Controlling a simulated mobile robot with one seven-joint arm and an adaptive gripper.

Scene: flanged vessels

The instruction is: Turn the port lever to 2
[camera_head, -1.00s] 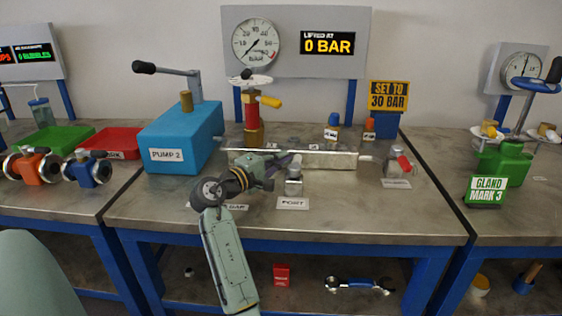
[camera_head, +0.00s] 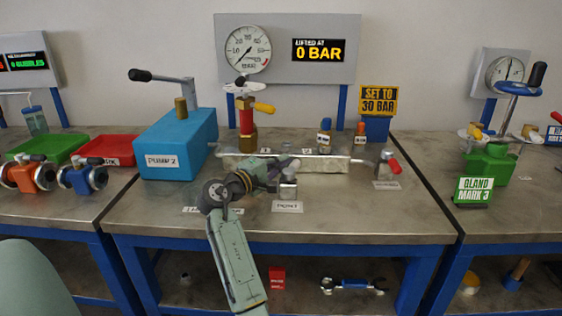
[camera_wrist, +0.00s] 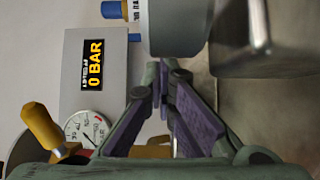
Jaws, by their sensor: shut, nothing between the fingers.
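The port fitting (camera_head: 288,188) is a small silver post on the bench behind a white PORT label (camera_head: 287,207). My gripper (camera_head: 290,163) is shut and empty, with its fingertips right at the top of this post. The fingers partly cover the post's top, so I cannot make out the lever's setting or a number 2. In the wrist view my closed purple-padded fingers (camera_wrist: 162,72) point at a grey round part (camera_wrist: 178,28) close ahead, beside a shiny metal block (camera_wrist: 265,40). I cannot tell whether they touch it.
A silver manifold block (camera_head: 310,165) lies behind the port. A red-handled valve (camera_head: 390,168) stands to the right, and the blue PUMP 2 box (camera_head: 175,145) to the left. The gauge board (camera_head: 285,85) reads 0 BAR.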

